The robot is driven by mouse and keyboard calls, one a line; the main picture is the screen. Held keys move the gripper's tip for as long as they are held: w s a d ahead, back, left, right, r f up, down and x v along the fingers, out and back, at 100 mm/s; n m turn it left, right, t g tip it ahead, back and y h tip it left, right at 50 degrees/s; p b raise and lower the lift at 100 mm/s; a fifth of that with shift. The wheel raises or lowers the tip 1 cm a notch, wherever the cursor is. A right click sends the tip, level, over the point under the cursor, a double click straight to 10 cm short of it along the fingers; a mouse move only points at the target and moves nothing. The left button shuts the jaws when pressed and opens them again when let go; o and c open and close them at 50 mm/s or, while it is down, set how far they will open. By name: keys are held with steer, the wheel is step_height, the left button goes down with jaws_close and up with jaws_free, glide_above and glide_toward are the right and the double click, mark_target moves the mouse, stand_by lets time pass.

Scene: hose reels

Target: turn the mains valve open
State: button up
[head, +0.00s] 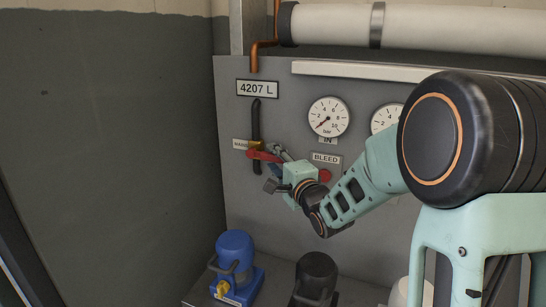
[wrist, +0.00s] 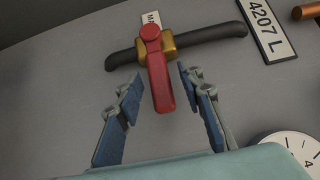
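The mains valve has a brass body (wrist: 163,44) on a dark pipe and a red lever (wrist: 160,82). In the head view the dark pipe (head: 256,120) runs upright on the grey panel, and the red lever (head: 263,156) lies across it, pointing right. My gripper (wrist: 157,92) is open in the wrist view, with its blue-padded fingers on either side of the lever's free end. A gap shows on both sides of the lever, and no contact is visible. In the head view my gripper (head: 277,168) is at the lever and partly covers it.
A pressure gauge (head: 328,117) and a second gauge (head: 387,118) are on the panel to the right. A red button (head: 325,175) sits under the BLEED label (head: 326,158). A blue pump unit (head: 235,262) and a black one (head: 317,279) stand below.

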steer(key=shift+w+a, duration=0.25)
steer(key=shift+w, duration=0.35)
jaws_close()
